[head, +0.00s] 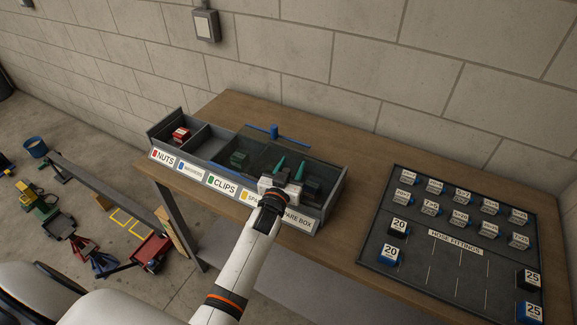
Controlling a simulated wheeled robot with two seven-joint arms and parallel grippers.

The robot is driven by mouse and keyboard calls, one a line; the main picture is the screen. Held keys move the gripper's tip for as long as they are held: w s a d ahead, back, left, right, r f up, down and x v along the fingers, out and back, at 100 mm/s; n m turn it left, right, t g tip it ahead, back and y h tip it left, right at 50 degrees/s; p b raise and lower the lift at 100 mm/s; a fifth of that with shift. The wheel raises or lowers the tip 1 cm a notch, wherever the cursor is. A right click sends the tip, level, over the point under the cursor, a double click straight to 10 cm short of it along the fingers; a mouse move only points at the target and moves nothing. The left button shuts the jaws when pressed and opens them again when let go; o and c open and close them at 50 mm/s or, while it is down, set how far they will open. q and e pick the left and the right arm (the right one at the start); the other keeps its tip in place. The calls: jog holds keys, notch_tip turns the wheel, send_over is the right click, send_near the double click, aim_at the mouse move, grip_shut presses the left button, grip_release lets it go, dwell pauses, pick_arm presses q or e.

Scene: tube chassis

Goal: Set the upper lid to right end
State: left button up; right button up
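A grey parts bin (162,130) with a row of compartments stands on the bench, labelled NUTS, CLIPS and SPARE BOX among others. A see-through smoky lid (262,150) with blue edging lies over its middle compartments; the two left compartments are uncovered. A blue upright handle (274,131) stands at the lid's back edge. My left gripper (289,167) is over the right part of the bin, its two teal fingers apart with nothing between them. The fingers are in front of the handle, not touching it. Where the lid's right edge ends is unclear. My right gripper is not in view.
A red box (180,134) sits in the NUTS compartment and a dark green block (238,158) under the lid. A dark HOSE FITTINGS board (455,262) with several numbered blocks lies to the right. Bare bench (350,190) separates it from the bin. A wall stands behind.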

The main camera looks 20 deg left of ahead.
pick_arm(q)
jog(key=shift+s, duration=0.1)
jog(key=shift+s+a, duration=0.1)
jog(key=shift+s, duration=0.1)
jog(key=s+d+b, duration=0.1)
jog(key=s+b, duration=0.2)
jog(key=s, duration=0.8)
jog(key=shift+s, duration=0.25)
